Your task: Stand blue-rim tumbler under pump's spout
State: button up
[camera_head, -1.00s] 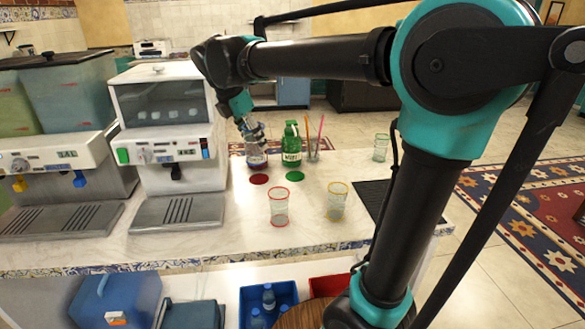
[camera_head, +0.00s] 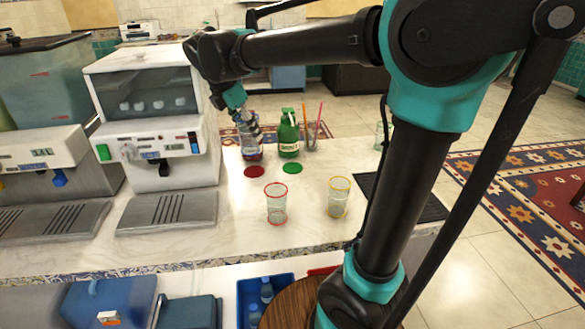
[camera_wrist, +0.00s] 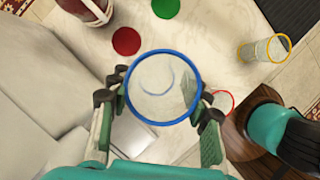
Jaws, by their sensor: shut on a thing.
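My gripper (camera_wrist: 157,98) is shut on the blue-rim tumbler (camera_wrist: 165,91), its fingers on either side of it. In the wrist view I look down into the clear tumbler, which seems empty. In the head view my gripper (camera_head: 245,128) is in front of a bottle with red contents (camera_head: 251,153), hiding its top; the tumbler is hard to make out there. That bottle also shows at the wrist view's upper left (camera_wrist: 88,10). A red disc (camera_head: 254,172) lies before it. A green bottle (camera_head: 289,136) stands to its right, with a green disc (camera_head: 293,168) before it.
A red-rim tumbler (camera_head: 276,204) and a yellow-rim tumbler (camera_head: 338,197) stand on the counter (camera_head: 240,236). A white dispenser (camera_head: 152,112) with a drip tray (camera_head: 168,210) is at left. A cup with straws (camera_head: 310,138) stands right of the green bottle.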

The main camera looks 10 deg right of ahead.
notch_tip(320, 180, down, 11)
jog(key=shift+w+d+f, duration=0.6)
jog(key=shift+w+d, duration=1.2)
jog(key=shift+d, duration=0.6)
jog(key=shift+w+d+f, duration=0.55)
jog(key=shift+w+d, duration=1.25)
jog(key=shift+d, duration=0.6)
jog(key=shift+w+d+f, duration=0.6)
jog(key=shift+w+d, duration=1.2)
jog(key=shift+d, duration=0.6)
jog(key=shift+f, duration=0.1)
jog(key=o, duration=1.2)
jog(key=shift+c, duration=0.2)
jog(key=v, duration=1.2)
